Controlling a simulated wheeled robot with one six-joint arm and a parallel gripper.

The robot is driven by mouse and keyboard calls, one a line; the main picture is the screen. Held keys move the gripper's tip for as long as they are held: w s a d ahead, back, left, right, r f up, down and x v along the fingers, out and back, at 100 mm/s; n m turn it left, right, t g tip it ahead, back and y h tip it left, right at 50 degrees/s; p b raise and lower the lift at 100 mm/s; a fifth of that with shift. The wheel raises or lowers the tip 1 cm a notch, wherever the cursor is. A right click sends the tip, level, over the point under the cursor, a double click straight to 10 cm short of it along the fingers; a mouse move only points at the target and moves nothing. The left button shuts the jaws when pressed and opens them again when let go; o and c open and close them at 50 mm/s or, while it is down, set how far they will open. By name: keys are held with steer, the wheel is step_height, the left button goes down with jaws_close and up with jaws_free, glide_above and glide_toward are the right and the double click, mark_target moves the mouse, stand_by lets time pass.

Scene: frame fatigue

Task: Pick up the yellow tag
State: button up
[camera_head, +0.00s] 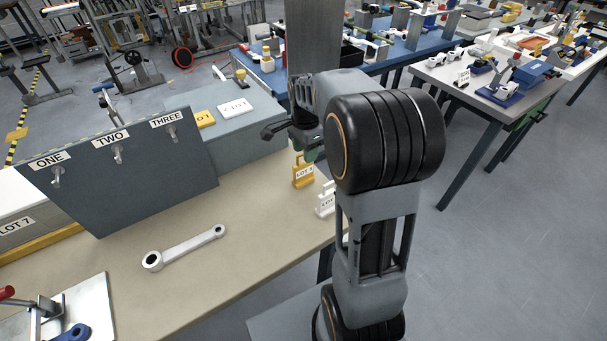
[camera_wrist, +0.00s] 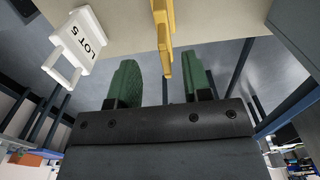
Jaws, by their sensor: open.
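The yellow tag (camera_head: 303,173) stands upright on the beige bench, near its right edge, with lettering on its face. In the wrist view the yellow tag (camera_wrist: 162,35) shows nearly edge-on, its near end in the gap between my fingers. My gripper (camera_wrist: 160,76) is open, with one green-padded finger on each side of the tag. I see no contact between pads and tag. In the head view my gripper (camera_head: 312,153) is mostly hidden behind my arm, just above the yellow tag.
A white LOT 5 tag (camera_wrist: 80,46) stands close beside the yellow one; it also shows in the head view (camera_head: 325,201). A panel (camera_head: 130,175) with hooks ONE, TWO, THREE stands left. A wrench (camera_head: 185,247) lies in front. A grey box (camera_head: 245,130) carries yellow and white plates.

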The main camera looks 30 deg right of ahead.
mark_target(303, 169)
steer(key=shift+w+d+f, duration=0.1)
steer(key=shift+w+f, duration=0.05)
steer(key=shift+f, duration=1.15)
steer(key=shift+w+d+f, duration=0.1)
steer(key=shift+w+f, duration=0.05)
steer(key=shift+f, duration=1.15)
jaws_close()
